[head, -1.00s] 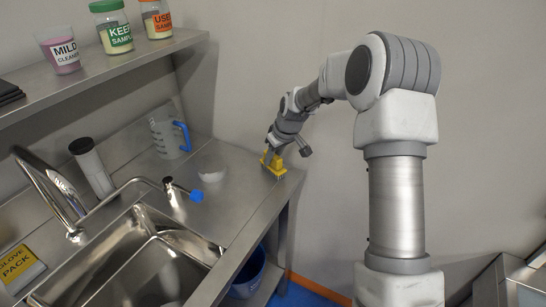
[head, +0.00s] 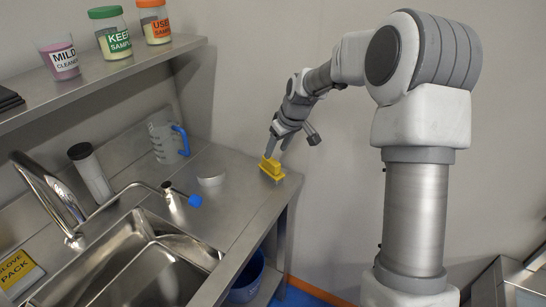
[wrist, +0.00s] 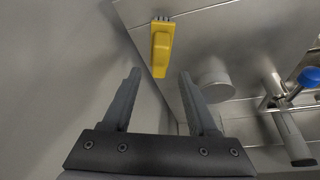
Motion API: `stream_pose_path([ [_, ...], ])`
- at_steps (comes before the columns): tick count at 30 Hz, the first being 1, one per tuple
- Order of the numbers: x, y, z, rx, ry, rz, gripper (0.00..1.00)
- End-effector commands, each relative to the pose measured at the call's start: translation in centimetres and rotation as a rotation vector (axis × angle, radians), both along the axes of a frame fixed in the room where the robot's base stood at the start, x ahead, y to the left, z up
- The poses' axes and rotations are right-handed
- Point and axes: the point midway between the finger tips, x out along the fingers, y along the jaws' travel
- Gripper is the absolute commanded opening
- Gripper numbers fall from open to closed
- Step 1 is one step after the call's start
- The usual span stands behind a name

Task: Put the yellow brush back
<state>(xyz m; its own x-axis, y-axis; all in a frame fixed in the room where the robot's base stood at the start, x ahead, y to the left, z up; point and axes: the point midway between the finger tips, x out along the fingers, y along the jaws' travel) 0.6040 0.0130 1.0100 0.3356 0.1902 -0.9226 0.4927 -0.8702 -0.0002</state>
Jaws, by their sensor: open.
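The yellow brush (head: 271,169) stands on the steel counter near its right edge, close to the wall. In the wrist view the yellow brush (wrist: 162,47) lies beyond my fingertips, with dark bristles at its far end. My gripper (head: 280,143) is just above the brush in the head view. In the wrist view my gripper (wrist: 159,72) is open, and nothing is between its fingers. A gap shows between the fingers and the brush.
A shelf (head: 100,83) holds several labelled jars. A blue bin (head: 246,279) is below the counter.

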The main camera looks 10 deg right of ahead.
Motion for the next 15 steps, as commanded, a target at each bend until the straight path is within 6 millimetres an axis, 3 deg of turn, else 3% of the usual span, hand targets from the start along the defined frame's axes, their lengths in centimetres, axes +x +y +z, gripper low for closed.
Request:
stream_pose_path([
  [3, -0.8, -0.5, 2.3, -0.002, -0.003, 0.0, 0.59],
  [11, -1.8, -0.9, 4.7, -0.002, -0.001, -0.001, 0.59],
  [15, -3.4, -0.6, 6.3, -0.023, -0.002, -0.016, 0.59],
])
